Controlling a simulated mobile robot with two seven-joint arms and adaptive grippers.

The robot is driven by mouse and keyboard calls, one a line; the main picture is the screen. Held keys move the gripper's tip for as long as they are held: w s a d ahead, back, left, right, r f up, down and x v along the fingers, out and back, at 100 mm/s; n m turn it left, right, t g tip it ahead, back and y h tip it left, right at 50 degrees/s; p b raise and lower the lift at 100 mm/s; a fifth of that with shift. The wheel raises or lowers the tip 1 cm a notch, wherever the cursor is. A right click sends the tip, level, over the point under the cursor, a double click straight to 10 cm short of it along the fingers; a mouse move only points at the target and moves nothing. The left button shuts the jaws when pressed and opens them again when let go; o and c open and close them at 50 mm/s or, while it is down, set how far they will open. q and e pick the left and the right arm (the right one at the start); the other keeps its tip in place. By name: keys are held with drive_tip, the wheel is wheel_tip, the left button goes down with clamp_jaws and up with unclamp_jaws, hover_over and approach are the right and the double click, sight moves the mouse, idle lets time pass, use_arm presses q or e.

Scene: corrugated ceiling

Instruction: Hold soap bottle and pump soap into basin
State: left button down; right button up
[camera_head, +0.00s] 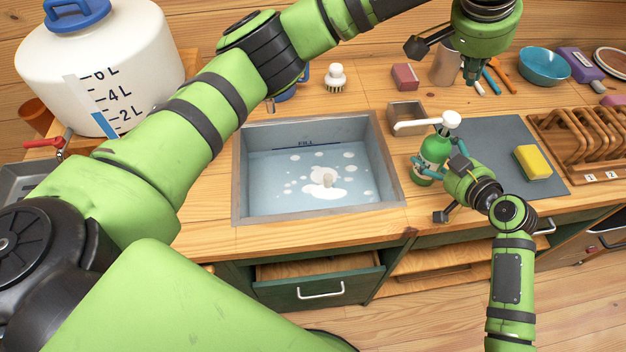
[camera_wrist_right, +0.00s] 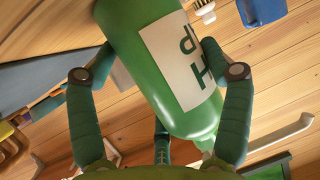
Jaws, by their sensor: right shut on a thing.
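The green soap bottle (camera_head: 433,152) with its white pump head (camera_head: 440,119) is just right of the basin (camera_head: 237,190). Its nozzle points left, towards the basin. My right gripper (camera_head: 446,172) is shut around the bottle's body; in the right wrist view the bottle (camera_wrist_right: 140,60) with its white label lies between the two fingers. I cannot tell whether its base touches the counter. My left gripper (camera_head: 471,74) points down above and to the right of the pump head, apart from it, with its fingertips together. White foam patches show on the basin floor.
A grey mat (camera_head: 497,137) with a yellow sponge (camera_head: 532,162) lies right of the bottle. A small tray (camera_head: 407,114), a red block (camera_head: 405,77) and a brush (camera_head: 335,78) stand behind. A wooden rack (camera_head: 580,137) is at far right, a white tank (camera_head: 125,50) at left.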

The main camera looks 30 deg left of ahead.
drive_tip(key=o, duration=1.2)
drive_tip(key=v, duration=1.2)
drive_tip(key=shift+d, duration=0.1)
